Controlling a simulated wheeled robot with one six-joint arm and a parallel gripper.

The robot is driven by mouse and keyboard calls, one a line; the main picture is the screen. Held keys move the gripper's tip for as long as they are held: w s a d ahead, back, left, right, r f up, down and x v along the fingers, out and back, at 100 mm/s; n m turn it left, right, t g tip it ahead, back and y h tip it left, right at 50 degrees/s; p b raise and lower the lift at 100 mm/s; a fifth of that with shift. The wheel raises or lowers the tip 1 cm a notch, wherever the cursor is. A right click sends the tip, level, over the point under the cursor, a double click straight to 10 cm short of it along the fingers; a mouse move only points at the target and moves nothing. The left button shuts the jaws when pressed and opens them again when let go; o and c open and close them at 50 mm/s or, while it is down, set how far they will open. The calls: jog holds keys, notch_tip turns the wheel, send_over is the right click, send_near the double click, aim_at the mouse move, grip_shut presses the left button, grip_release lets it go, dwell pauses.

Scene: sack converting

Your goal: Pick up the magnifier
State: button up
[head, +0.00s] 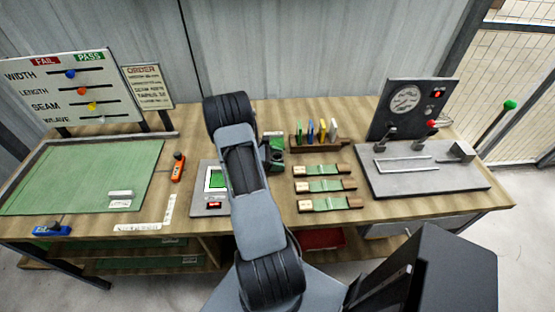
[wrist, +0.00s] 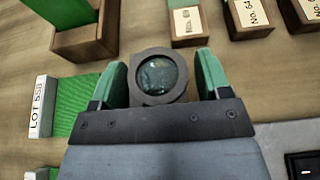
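The magnifier (wrist: 160,74) is a round dark glass in a dark, squarish frame, in the middle of the wrist view. My gripper (wrist: 164,75) has its green-padded fingers apart, one on each side of the magnifier's frame. A narrow gap shows at the right finger; the left finger is very close to the frame, and I cannot tell whether it touches. In the head view my gripper (head: 273,152) is low over the middle of the bench, past my forearm. The magnifier cannot be made out there, hidden by my arm and gripper.
Wooden holders with green strips (head: 325,186) and a rack of coloured tags (head: 318,143) stand right of my gripper. A grey test machine (head: 425,180) is farther right. An orange tool (head: 178,167) lies beside the green mat (head: 85,178).

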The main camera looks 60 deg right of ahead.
jog(key=c, duration=0.8)
jog(key=shift+r, duration=0.1)
